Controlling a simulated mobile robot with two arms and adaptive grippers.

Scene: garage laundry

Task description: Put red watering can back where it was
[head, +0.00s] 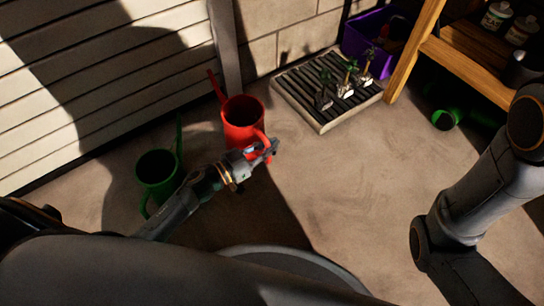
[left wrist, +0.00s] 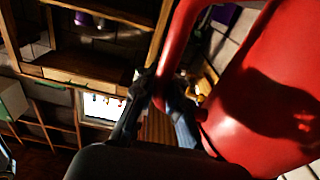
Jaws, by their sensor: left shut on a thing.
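The red watering can (head: 240,112) is upright in the head view, close to the wall post, with its spout pointing to the upper left. My left gripper (head: 267,150) is at the can's near right side and shut on its handle. In the left wrist view, the red can (left wrist: 265,105) fills the right side, and the gripper's fingers (left wrist: 160,102) close around the curved handle. I cannot tell whether the can's base touches the floor. My right arm shows at the right of the head view, but its gripper is out of the picture.
A green watering can (head: 153,170) stands left of the red one. A slatted tray (head: 312,118) with 3 small plants lies to the right. Behind are a purple bin (head: 362,37) and a wooden shelf (head: 462,66). A green pot (head: 446,119) lies beneath the shelf. The middle floor is clear.

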